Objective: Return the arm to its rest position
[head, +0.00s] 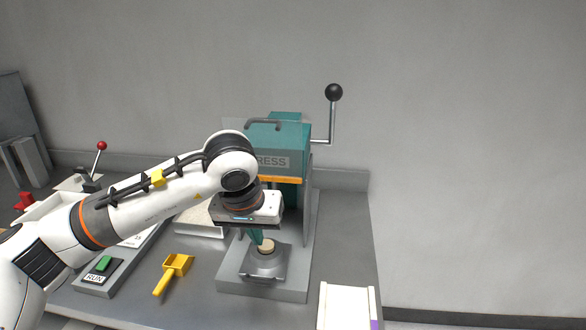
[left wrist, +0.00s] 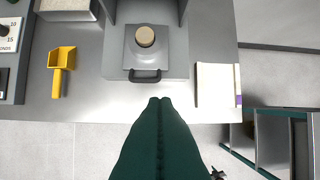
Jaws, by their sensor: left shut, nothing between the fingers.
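My left arm reaches in from the left in the head view, bent in front of the green press (head: 290,133). Its left gripper (head: 261,243) points down, with the dark green fingers partly hidden by the wrist. In the left wrist view the gripper's fingers (left wrist: 159,101) are together and hold nothing. They appear just in front of the grey mould (left wrist: 145,62) with its dark handle, apart from it in that view. A round beige piece (left wrist: 146,36) sits on the mould; it also shows in the head view (head: 267,246). My right gripper is not in view.
A yellow scoop (head: 177,265) lies on the grey bench left of the press. A RUN button box (head: 104,265) and a red-knobbed lever (head: 101,147) are further left. A white tray (head: 346,304) lies at right. The press lever (head: 332,118) stands up.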

